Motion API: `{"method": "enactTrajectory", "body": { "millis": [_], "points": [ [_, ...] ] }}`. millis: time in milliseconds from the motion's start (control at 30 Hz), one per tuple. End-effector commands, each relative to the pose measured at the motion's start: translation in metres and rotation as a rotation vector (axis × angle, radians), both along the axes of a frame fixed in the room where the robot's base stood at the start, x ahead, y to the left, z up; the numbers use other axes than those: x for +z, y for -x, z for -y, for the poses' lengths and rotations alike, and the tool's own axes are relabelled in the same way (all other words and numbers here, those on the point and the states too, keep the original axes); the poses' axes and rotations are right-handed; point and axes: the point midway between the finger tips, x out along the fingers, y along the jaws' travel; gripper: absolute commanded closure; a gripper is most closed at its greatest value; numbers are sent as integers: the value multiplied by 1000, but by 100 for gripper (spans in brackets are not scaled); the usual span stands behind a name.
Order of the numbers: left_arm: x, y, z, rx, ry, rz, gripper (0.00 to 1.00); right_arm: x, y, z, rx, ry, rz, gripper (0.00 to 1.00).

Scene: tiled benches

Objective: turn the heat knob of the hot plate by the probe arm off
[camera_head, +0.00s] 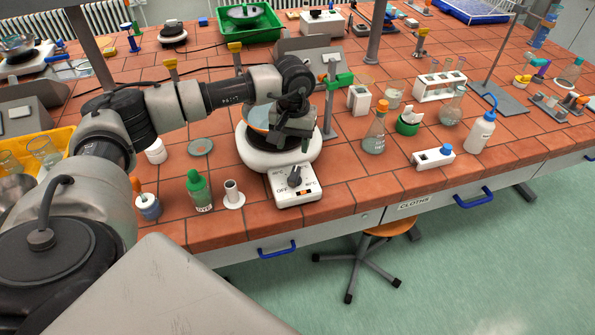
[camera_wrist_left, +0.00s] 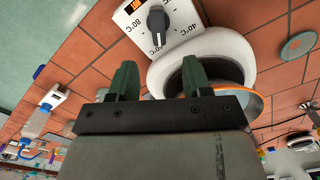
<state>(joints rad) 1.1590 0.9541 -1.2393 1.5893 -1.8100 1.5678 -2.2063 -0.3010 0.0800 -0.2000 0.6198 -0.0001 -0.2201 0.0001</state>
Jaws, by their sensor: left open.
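The hot plate (camera_head: 280,155) is a white unit at the bench's front edge, with a round top and a sloped front panel. Its dark heat knob (camera_head: 295,177) sits on that panel beside an OFF label and an orange light. In the left wrist view the knob (camera_wrist_left: 158,22) has a pale mark on its plate side, between the 80 and 40 labels. My left gripper (camera_wrist_left: 160,80) is open and empty, its dark green fingers apart above the plate and short of the knob. The arm partly hides an orange-rimmed bowl (camera_wrist_left: 255,105) on the plate.
A stand with a green clamp (camera_head: 338,80) rises behind the hot plate. The tiles just right of the panel are clear.

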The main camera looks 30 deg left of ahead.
Motion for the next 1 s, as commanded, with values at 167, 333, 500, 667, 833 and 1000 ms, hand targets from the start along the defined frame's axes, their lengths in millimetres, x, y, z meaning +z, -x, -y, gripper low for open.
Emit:
{"method": "enactTrajectory", "body": {
  "millis": [167,333,500,667,833,1000],
  "points": [
    [-25,1,1,1,2,-7,51,12,0,0,0,0,0,47],
    [-59,1,2,2,4,-6,51,24,0,0,0,0,0,47],
    [-86,1,2,2,6,-4,51,31,0,0,0,0,0,47],
    [-100,0,2,2,5,-1,51,33,0,0,0,0,0,47],
    [-104,0,2,2,5,0,51,33,0,0,0,0,0,47],
    [-104,0,2,2,6,-1,54,33,-1,0,0,0,1,47]
  ]
}}
